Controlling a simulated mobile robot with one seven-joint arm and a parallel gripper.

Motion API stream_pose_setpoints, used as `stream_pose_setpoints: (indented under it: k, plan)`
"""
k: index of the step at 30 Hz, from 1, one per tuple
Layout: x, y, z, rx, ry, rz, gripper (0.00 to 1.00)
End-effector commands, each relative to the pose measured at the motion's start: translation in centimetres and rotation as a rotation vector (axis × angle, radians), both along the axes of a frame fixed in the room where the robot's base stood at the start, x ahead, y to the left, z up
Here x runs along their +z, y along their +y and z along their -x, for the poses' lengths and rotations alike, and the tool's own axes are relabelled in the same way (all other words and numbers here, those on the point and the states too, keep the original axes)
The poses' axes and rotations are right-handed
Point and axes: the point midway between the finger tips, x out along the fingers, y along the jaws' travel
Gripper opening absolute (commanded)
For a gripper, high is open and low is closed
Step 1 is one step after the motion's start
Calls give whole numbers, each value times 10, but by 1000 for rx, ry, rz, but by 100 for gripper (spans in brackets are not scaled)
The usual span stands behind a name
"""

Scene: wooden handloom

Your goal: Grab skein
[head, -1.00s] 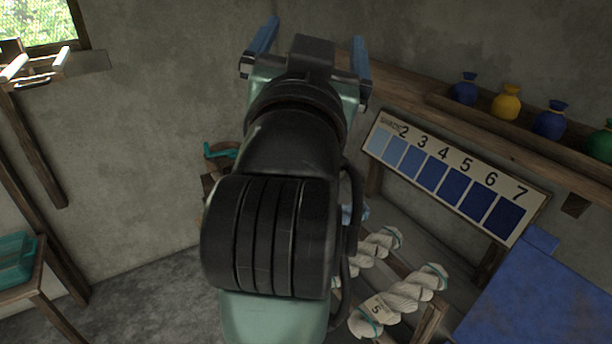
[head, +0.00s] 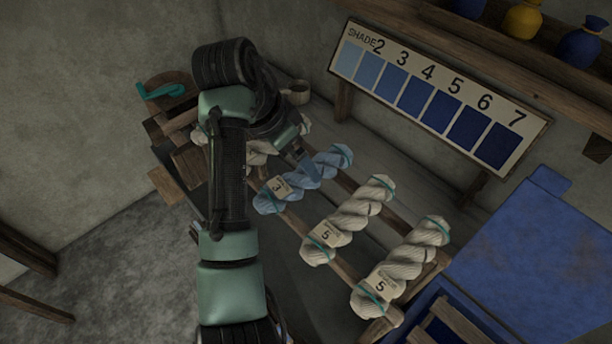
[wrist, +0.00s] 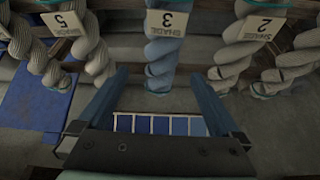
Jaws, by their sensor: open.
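The light blue skein (head: 333,162) with a tag reading 3 lies across the wooden rack. It also shows in the middle of the wrist view (wrist: 161,60). Two white skeins tagged 5, a nearer one (head: 405,262) and a middle one (head: 350,220), lie to its right in the head view. A white skein tagged 2 (wrist: 240,50) is beside it in the wrist view; my arm partly hides that side in the head view. My gripper (wrist: 160,80) is open and empty, its blue fingers spread on either side of the blue skein's line. I cannot tell whether they touch it.
A shade board (head: 440,95) numbered to 7 stands behind the rack. Wooden blocks and a teal-handled item (head: 160,90) sit at left.

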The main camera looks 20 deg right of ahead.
Motion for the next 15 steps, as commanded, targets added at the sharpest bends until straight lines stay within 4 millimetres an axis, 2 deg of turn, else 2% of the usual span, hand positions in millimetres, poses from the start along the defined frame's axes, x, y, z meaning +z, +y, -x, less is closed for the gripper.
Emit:
stream_pose_setpoints:
  k: [8,15]
  plan:
    - [-21,-6,-1,2,2,0,100]
    - [-55,-13,-4,2,0,0,100]
